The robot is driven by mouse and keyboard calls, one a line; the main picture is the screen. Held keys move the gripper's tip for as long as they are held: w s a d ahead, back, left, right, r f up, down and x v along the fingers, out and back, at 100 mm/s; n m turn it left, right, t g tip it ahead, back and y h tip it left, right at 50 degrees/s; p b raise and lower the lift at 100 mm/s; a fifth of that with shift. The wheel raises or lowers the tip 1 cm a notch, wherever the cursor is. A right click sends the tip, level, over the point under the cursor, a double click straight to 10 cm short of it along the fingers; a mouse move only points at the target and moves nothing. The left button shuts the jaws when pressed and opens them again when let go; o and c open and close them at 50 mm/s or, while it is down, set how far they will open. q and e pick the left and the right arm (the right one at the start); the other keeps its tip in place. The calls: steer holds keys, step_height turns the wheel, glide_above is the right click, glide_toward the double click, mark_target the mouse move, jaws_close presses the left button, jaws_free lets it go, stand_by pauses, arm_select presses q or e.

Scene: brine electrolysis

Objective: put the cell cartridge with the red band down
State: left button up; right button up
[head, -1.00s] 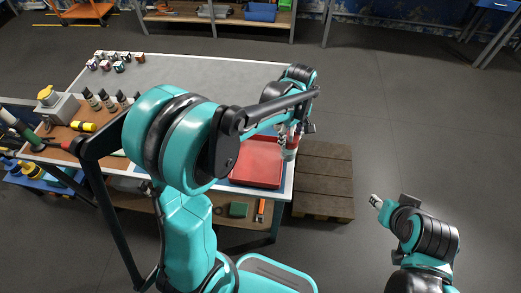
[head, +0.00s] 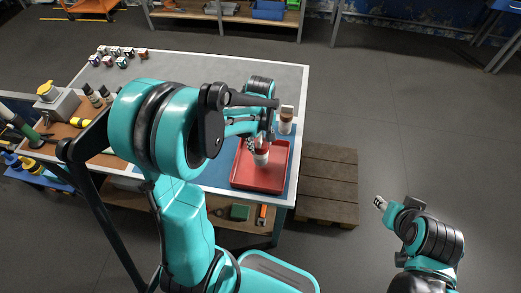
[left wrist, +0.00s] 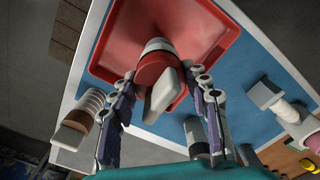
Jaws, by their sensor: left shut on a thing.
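The cell cartridge with the red band (head: 261,157) is upright over the red tray (head: 240,182) at the table's right front. In the left wrist view its red band (left wrist: 153,66) and pale grip tab (left wrist: 162,93) show between the fingers. My left gripper (head: 263,141) is shut on it from above. I cannot tell whether its base touches the tray floor. A second cartridge with a brown-orange band (head: 286,122) stands behind the tray; it also shows in the left wrist view (left wrist: 88,112). My right gripper (head: 379,202) is away from the table at right, its finger gap unclear.
The tray lies on a blue mat (head: 219,176). A wooden pallet (head: 328,185) is beside the table. Small cubes (head: 122,61) stand at the table's back left, and dark bottles (head: 94,96) at the left. The grey middle tabletop (head: 200,72) is clear.

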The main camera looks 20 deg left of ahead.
arm_select(q)
step_height(320, 180, down, 4)
steer(key=shift+w+b, duration=0.1)
steer(key=shift+b, duration=0.55)
steer(key=shift+r, duration=0.1)
steer(key=o, duration=0.9)
steer(key=shift+f, duration=0.25)
steer(key=shift+c, duration=0.2)
steer(key=o, duration=0.4)
steer(key=shift+r, duration=0.1)
steer(key=shift+r, duration=0.1)
